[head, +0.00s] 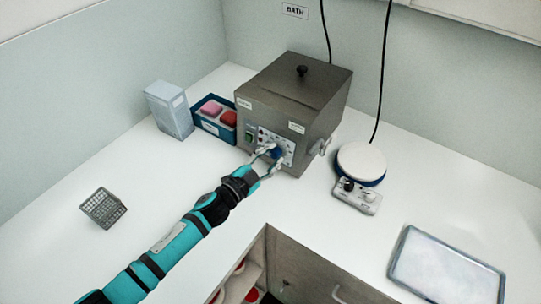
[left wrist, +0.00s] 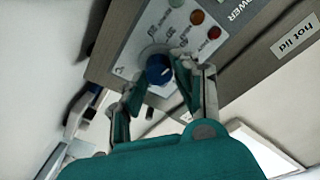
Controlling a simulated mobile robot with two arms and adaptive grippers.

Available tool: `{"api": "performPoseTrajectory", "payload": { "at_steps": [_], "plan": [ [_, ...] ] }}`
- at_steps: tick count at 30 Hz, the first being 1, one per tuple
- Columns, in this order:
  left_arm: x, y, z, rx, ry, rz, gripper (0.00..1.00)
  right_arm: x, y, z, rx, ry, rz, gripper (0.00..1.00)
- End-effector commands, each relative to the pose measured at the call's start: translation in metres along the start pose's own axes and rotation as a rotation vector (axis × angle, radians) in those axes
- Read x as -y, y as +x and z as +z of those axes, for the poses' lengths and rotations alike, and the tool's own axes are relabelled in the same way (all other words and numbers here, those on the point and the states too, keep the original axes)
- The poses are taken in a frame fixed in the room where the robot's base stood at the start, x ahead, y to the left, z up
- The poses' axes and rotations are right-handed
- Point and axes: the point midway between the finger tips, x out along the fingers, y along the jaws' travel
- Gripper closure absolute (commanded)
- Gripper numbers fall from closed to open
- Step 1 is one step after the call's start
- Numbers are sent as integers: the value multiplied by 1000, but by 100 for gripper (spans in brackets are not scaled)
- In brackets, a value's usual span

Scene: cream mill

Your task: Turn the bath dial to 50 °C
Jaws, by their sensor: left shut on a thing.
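The bath (head: 300,90) is a grey metal box with a black-knobbed lid, standing at the back of the white counter. Its blue dial (head: 277,152) sits on a pale control panel low on the front face. My left gripper (head: 270,158) is at the panel with one finger on each side of the dial, shut on it. In the left wrist view the blue dial (left wrist: 158,69) shows between the fingers, with scale figures printed around it. I cannot reliably read its setting. My right gripper is not in view.
A blue bin with red and pink items (head: 216,128) and a grey-blue box (head: 169,110) stand left of the bath. A round white-topped device (head: 361,160) stands right. A wire rack (head: 103,207) and a tray (head: 445,268) lie nearer. An open compartment is below the front edge.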

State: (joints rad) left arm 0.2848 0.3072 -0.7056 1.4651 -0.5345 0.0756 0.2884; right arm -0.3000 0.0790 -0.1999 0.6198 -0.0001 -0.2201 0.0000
Motion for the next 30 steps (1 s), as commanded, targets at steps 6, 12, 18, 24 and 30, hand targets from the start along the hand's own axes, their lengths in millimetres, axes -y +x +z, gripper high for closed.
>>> {"api": "performPoseTrajectory", "payload": {
  "at_steps": [6,12,18,24,30],
  "plan": [
    [1,0,0,1,205,34,100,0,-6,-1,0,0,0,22],
    [1,0,0,1,373,60,100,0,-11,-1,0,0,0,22],
    [0,0,0,1,504,80,100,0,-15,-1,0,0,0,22],
    [0,0,0,2,587,93,100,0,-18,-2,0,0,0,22],
    [-1,0,1,2,626,100,100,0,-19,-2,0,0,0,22]
  ]
}}
